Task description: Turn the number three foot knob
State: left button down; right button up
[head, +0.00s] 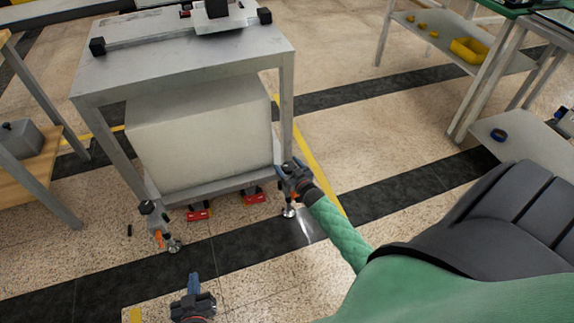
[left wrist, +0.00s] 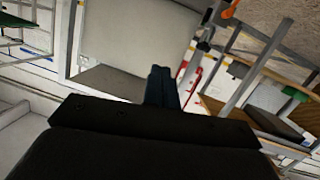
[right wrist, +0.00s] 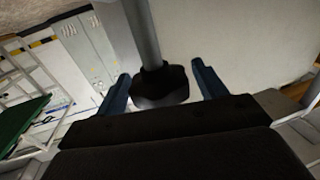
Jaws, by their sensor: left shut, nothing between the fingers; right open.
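The grey steel stand (head: 185,75) has a foot under each front leg. The right front leg ends in a metal foot (head: 288,212), and a black foot knob (right wrist: 160,88) on that leg shows in the right wrist view. My right gripper (head: 290,172) is open at this leg, one finger on either side of the knob; contact is unclear. The left front leg has a dark knob (head: 147,207), an orange tag (head: 158,238) and a metal foot (head: 173,246). My left gripper (head: 192,286) is shut and empty, low in front of the stand. I cannot read any foot numbers.
A large pale box (head: 200,135) fills the stand's underside. Two red blocks (head: 198,215) (head: 254,197) are on the floor below it. A wooden bench (head: 40,165) stands at left, and a grey shelf (head: 525,140) at right.

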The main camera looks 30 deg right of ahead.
pick_arm(q)
jog(key=s+f+g, duration=0.2)
jog(key=s+f, duration=0.1)
jog(key=f, duration=0.4)
jog(key=shift+s+a+f+g+p, duration=0.25)
jog(key=shift+s+f+g+p, duration=0.05)
jog(key=shift+s+f+g, duration=0.1)
pick_arm(e)
jog(key=s, duration=0.7)
jog(key=shift+a, duration=0.15)
